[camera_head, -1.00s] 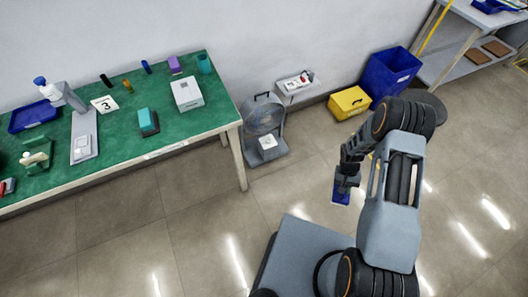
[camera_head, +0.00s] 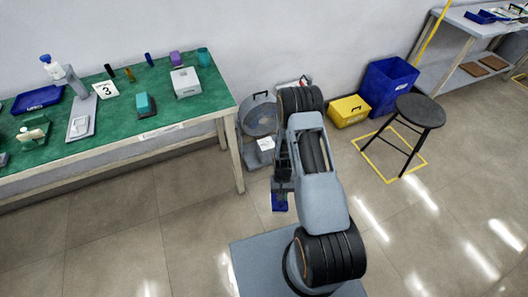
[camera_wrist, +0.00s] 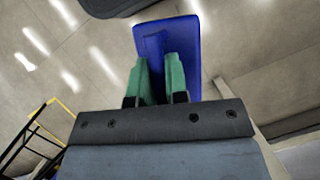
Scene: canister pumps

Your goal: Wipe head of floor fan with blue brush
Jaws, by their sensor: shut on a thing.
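The floor fan (camera_head: 260,118) stands on the floor against the wall, just right of the green table; its round grey head is partly hidden by my arm. A white label is on its base. My gripper (camera_head: 280,185) is in front of the fan and to its right in the head view, pointing down above the floor. It is shut on the blue brush (camera_head: 279,203). In the wrist view the green fingertips (camera_wrist: 160,80) grip the blue brush (camera_wrist: 185,35), whose flat blue face spreads beyond them.
A green-topped table (camera_head: 160,110) with several small items is on the left. A yellow bin (camera_head: 348,110), a blue crate (camera_head: 390,82) and a black stool (camera_head: 420,110) inside a yellow floor square are to the right. A grey shelf (camera_head: 475,75) stands at the far right. The front floor is clear.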

